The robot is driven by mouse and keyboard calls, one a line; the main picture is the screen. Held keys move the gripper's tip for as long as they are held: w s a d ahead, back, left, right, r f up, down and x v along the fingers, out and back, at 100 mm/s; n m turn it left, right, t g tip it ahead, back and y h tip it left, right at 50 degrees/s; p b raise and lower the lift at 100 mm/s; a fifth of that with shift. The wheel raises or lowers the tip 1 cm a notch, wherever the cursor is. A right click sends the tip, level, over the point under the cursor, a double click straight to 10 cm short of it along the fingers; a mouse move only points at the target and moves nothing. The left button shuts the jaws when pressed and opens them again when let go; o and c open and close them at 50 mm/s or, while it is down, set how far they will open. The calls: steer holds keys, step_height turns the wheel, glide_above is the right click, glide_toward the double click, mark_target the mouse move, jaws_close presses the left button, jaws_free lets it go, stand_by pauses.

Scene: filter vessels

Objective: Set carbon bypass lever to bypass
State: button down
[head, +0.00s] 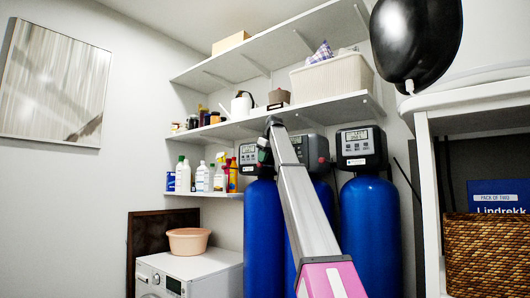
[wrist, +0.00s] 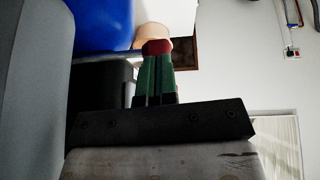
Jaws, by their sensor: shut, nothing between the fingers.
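Three blue filter vessels with dark display heads stand side by side: the left vessel (head: 258,235), the middle vessel (head: 325,200) and the right vessel (head: 370,230). A small red part (head: 323,160) shows beside the middle head; I cannot tell whether it is the bypass lever. My arm crosses in front and hides much of the middle vessel. My gripper (head: 263,157) is by the left vessel's head. In the wrist view my gripper (wrist: 157,50) has green fingers side by side, shut, with dark red at their ends. A blue vessel (wrist: 100,20) is close at the upper left. No lever is clearly visible.
A washing machine (head: 190,272) with a peach basin (head: 188,240) stands left of the vessels. A small shelf (head: 205,194) holds several bottles. Long shelves (head: 330,107) run above the heads. A white rack (head: 424,200) with a wicker basket (head: 485,252) is at the right.

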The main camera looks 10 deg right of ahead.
steer(key=shift+w+a+f, duration=0.1)
steer(key=shift+w+f, duration=0.05)
steer(key=shift+f, duration=0.15)
steer(key=shift+f, duration=0.1)
step_height(320, 180, down, 14)
steer(key=w+d+n+t+h, duration=0.1)
steer(key=w+d+t+h, duration=0.1)
steer(key=t+h, duration=0.2)
steer(key=shift+n+t, duration=0.4)
steer(key=shift+t, duration=0.1)
steer(key=shift+d, duration=0.1)
stand_by(0.5)
steer(key=shift+s, duration=0.1)
steer(key=a+v, duration=0.1)
steer(key=v, duration=1.3)
steer(key=shift+s, duration=0.3)
